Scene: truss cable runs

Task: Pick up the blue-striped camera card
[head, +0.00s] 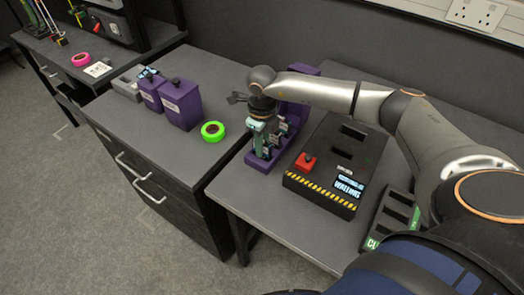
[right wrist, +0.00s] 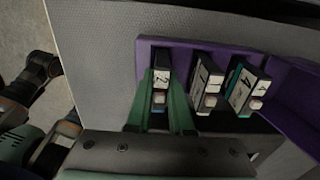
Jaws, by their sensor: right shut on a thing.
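A purple rack (head: 258,164) holds three upright cards, which also show in the right wrist view with the purple rack (right wrist: 190,48). My right gripper (head: 262,148) is down at the rack's near end. In the right wrist view its green fingers (right wrist: 161,98) are shut on the leftmost card (right wrist: 161,80), which has a dark body and a white label. The held card appears to be still in its slot. The middle card (right wrist: 208,84) and right card (right wrist: 247,88) stand apart from the fingers. My left gripper is not in view.
A black box (head: 335,165) with a red button, hazard stripes and a lit screen stands right of the rack. A green tape roll (head: 213,131) and purple bins (head: 181,104) sit on the left cabinet. A dark slotted holder (head: 391,215) lies at the right.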

